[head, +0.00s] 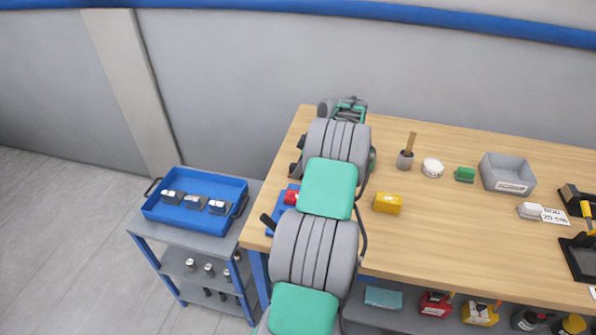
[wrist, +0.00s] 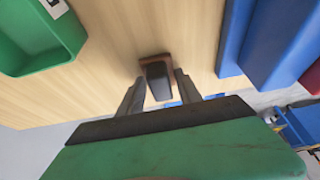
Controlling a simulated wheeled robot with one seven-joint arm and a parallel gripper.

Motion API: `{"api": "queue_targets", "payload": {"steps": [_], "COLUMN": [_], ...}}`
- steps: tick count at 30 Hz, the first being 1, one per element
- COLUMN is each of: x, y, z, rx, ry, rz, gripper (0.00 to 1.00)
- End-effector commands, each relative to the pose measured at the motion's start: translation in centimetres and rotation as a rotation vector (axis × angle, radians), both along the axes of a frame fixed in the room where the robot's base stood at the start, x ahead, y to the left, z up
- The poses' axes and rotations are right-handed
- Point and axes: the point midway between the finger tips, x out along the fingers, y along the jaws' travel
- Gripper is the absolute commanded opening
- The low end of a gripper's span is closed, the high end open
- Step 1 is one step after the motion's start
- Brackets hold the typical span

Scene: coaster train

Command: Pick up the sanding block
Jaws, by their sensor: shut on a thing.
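The sanding block (wrist: 157,80), a dark block with a reddish-brown base, shows in the wrist view between the two fingers of my gripper (wrist: 158,88). The fingers are shut on it, one on each side. The wooden bench top (wrist: 105,75) lies behind it; I cannot tell whether the block touches the bench or is held just above it. In the head view my arm covers the left end of the bench, and the block and fingertips are hidden behind it.
A cart with a blue tray (head: 165,216) stands left.

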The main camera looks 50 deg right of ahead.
Motion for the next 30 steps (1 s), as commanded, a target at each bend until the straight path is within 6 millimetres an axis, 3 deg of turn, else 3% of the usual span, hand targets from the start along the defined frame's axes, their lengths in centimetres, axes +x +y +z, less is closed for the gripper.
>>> {"api": "queue_targets", "payload": {"steps": [4,16,20,27,30], "x": [0.0,0.0,0.0,-3.5,-5.3], "y": [0.0,-0.1,-0.1,3.4,5.4], "z": [0.0,1.1,3.2,9.0,9.8], "rx": [0.0,-0.003,-0.006,-0.007,-0.003], "ry": [0.0,-0.003,-0.002,-0.003,0.0], "rz": [0.0,-0.001,0.0,-0.003,-0.002], "gripper": [0.0,0.0,0.0,0.0,0.0]}}
